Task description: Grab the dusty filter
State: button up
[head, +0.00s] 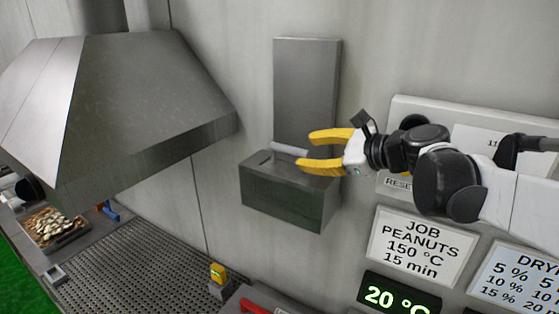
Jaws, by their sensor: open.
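A grey metal box (280,205) is mounted on the wall. A pale cylindrical handle (287,149) shows at its top, beside a small slot. I cannot see a dusty filter surface; whether this handle belongs to the filter is not clear. My gripper (304,150), with yellow fingers, is open and reaches in from the right. One finger is above the handle's level and one below. The fingertips are close to the handle's right end, and I cannot tell if they touch it.
A tall grey panel (306,92) stands behind the box. A large metal hood (110,105) hangs at the left over a perforated grate (140,262) and a tray of nuts (50,228). Signs (422,246) and a "20 °C" display (398,297) are at lower right.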

aim_at(290, 151)
jog(key=p+x, duration=0.1)
jog(key=x, duration=0.6)
jog(key=shift+w+d, duration=0.1)
jog(key=shift+d, duration=0.1)
grip_shut()
